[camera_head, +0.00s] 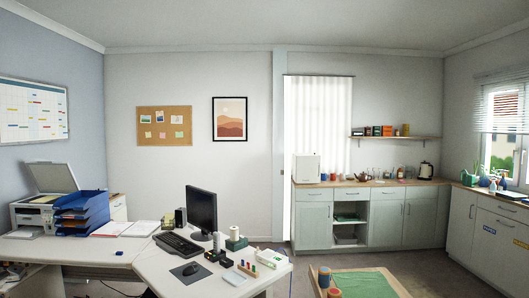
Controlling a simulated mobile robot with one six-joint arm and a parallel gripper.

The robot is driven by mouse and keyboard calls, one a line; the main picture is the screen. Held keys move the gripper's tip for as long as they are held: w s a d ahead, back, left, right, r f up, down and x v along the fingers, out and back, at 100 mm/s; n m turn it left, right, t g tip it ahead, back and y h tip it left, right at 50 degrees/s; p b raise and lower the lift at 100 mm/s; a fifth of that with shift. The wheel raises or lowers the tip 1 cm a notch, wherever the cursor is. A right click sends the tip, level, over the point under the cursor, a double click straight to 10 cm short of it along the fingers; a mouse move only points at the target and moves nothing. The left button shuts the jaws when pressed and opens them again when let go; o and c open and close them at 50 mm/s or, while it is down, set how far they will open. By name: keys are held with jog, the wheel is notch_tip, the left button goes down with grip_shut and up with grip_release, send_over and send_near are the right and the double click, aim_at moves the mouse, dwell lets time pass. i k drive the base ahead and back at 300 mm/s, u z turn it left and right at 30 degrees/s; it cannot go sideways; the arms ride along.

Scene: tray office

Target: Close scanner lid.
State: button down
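The scanner (32,218) is a white and grey printer-like machine on the left end of the desk, against the blue-grey wall. Its lid (53,177) is a light grey panel standing raised and tilted back above the body. A blue stacked letter tray (82,212) stands right beside the scanner and covers part of its right side. The glass under the lid is too small to make out. My gripper is not in view.
The white desk (130,258) bears a monitor (202,210), keyboard (177,243), papers (127,229) and small items. A wooden-edged tray with a green mat (362,285) is at the bottom right. Open floor (425,284) lies before the cabinets (390,217).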

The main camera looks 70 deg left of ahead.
aim_at(48, 176)
jog(key=i, duration=3.75)
jog(key=u, duration=2.6)
jog(key=i, duration=3.6)
jog(key=u, duration=0.05)
